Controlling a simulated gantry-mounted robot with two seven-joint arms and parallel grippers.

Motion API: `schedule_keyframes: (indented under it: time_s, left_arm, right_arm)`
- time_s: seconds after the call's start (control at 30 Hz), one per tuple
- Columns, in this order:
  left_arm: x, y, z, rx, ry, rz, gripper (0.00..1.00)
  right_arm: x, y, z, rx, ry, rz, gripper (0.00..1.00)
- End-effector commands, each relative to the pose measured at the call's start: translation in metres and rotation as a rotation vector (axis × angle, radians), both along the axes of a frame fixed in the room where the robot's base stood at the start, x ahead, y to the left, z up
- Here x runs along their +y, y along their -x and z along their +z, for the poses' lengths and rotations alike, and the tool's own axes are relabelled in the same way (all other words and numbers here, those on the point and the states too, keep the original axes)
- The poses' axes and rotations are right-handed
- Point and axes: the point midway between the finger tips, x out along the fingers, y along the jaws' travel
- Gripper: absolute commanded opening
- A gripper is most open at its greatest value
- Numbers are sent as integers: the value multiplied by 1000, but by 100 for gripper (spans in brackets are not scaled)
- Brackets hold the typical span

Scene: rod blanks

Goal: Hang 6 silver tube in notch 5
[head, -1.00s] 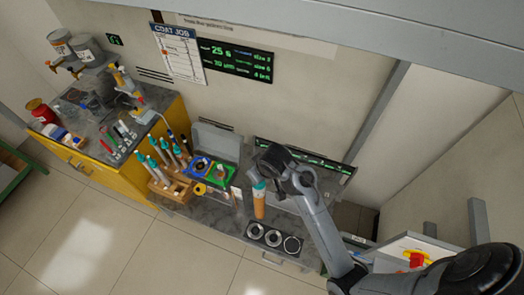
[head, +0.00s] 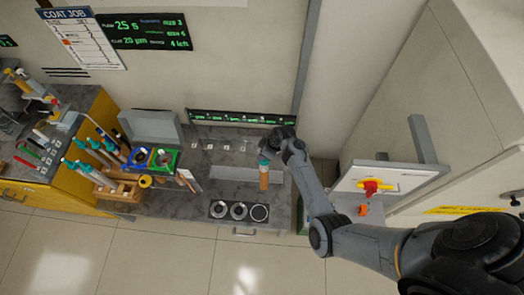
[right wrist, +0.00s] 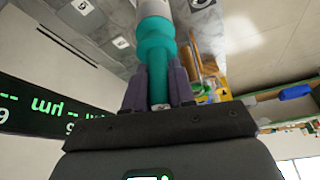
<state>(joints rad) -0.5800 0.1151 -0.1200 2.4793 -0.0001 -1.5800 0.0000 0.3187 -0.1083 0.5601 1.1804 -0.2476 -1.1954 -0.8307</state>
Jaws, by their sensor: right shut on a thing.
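The rod hangs about upright over the right part of the bench. In the right wrist view the fingers (right wrist: 160,88) close on the teal handle (right wrist: 155,45), with a pale grey part beyond it. Number tiles lie on the bench, one apparently reading 5 (right wrist: 120,42). A rail with a green-lit display (head: 240,119) runs along the wall. Several teal-handled rods stand in a wooden rack (head: 122,190) at left. My left gripper is not in view.
Three dark-rimmed round wells (head: 238,211) sit at the bench's front edge. A pale grey strip (head: 240,174) lies behind them. A white panel with a red-yellow switch (head: 371,187) is at right.

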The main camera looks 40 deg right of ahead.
Motion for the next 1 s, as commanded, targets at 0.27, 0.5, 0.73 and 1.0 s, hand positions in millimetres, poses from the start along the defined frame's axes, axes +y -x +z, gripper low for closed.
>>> schedule_keyframes:
  time_s: [0.27,0.5,0.73,1.0]
  left_arm:
    - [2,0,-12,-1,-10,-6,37]
    - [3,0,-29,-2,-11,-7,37]
    - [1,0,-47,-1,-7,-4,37]
    - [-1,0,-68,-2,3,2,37]
  right_arm:
    - [-2,-2,-19,-2,2,25,0]
    - [-3,-3,-33,-2,1,23,0]
    - [-5,-5,-47,-2,1,23,0]
    - [-7,-7,-64,-2,1,23,0]
